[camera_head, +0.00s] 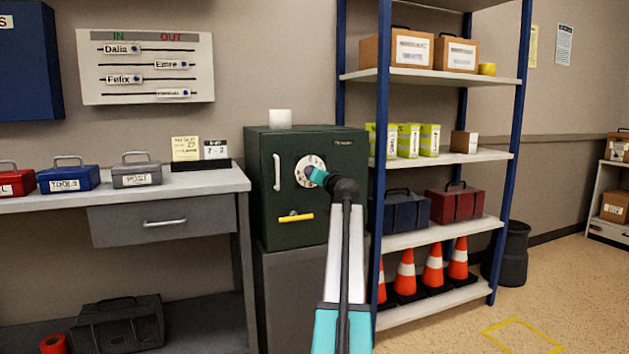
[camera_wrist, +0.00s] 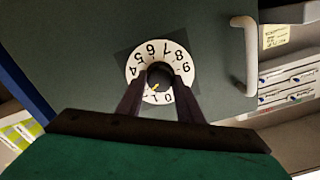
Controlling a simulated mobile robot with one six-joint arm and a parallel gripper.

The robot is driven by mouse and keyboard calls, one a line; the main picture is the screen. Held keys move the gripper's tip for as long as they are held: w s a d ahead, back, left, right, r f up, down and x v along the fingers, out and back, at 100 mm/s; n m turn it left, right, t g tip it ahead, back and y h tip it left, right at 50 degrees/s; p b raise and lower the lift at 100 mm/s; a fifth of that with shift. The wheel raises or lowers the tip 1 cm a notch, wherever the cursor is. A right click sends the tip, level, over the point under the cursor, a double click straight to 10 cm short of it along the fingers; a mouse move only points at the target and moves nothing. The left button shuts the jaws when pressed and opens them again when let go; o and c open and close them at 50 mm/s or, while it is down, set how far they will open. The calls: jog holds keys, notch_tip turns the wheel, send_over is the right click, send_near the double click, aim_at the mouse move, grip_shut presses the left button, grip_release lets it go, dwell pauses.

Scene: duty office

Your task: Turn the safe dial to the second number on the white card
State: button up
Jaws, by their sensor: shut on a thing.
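The green safe (camera_head: 265,190) stands left of the shelf, its white dial (camera_head: 303,168) on the front door. My gripper (camera_head: 318,177) reaches the dial from the right and hides part of it. In the wrist view, the two fingers of my gripper (camera_wrist: 160,82) are shut on the dark knob at the centre of the numbered dial (camera_wrist: 134,72). A small yellow mark on the knob points down and left, towards the low numbers; the exact number is partly hidden. The white card (camera_head: 216,149) stands on the desk ledge and seems to read "7 - 2".
A yellow note (camera_head: 185,148) stands beside the card. The safe has a pale handle (camera_head: 277,172) and a yellow lever (camera_head: 295,217). The blue-posted shelf (camera_head: 445,158) stands close on the right. Open floor lies at the right.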

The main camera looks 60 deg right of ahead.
jog(key=shift+w+a+f, duration=0.1)
jog(key=shift+w, duration=0.05)
jog(key=o, duration=0.9)
jog(key=shift+o, duration=0.8)
jog(key=p+v, duration=0.3)
jog(key=v, duration=1.1)
jog(key=shift+p, duration=0.35)
